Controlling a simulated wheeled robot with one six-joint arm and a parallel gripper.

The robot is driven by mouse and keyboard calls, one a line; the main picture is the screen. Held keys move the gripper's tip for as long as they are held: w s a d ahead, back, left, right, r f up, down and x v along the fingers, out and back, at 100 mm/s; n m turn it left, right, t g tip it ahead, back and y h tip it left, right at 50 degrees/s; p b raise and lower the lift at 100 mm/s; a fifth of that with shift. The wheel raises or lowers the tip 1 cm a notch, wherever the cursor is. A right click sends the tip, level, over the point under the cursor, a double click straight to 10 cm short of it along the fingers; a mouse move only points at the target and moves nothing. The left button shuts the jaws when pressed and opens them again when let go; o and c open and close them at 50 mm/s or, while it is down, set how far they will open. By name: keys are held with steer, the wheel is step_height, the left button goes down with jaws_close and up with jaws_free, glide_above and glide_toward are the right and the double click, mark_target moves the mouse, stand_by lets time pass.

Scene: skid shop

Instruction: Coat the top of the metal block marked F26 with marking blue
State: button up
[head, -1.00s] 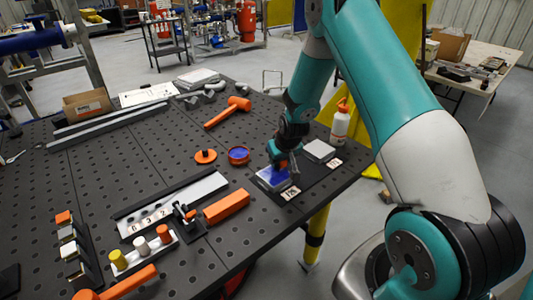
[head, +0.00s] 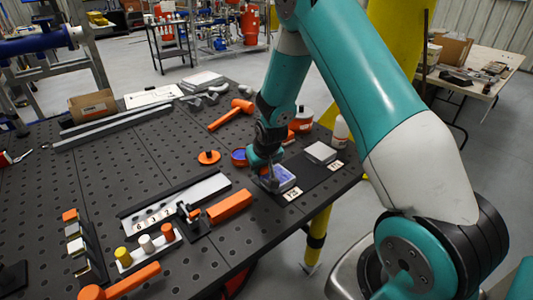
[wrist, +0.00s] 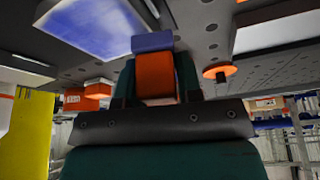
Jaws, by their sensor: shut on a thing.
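The metal block (head: 285,177) sits on a dark mat beside a small tag (head: 293,195), too small to read surely. Its top is mostly blue, and in the wrist view the block (wrist: 95,28) shows a paler middle and a pale edge. My gripper (head: 268,184) is low at the block's left side and partly hides it. In the wrist view it is shut on an orange applicator (wrist: 154,78) with a blue pad (wrist: 153,42). I cannot tell whether the pad touches the block. The open tin of marking blue (head: 238,157) stands behind my gripper, partly hidden.
A second, bare metal block (head: 320,152) with its own tag (head: 336,165) lies to the right. An orange lid (head: 209,157), an orange mallet (head: 232,115) and a white bottle (head: 340,132) are nearby. An orange bar (head: 230,206) lies front left.

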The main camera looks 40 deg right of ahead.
steer(key=shift+s+r, duration=0.1)
steer(key=shift+r, duration=0.6)
steer(key=shift+r+p, duration=1.8)
steer(key=shift+r, duration=0.55)
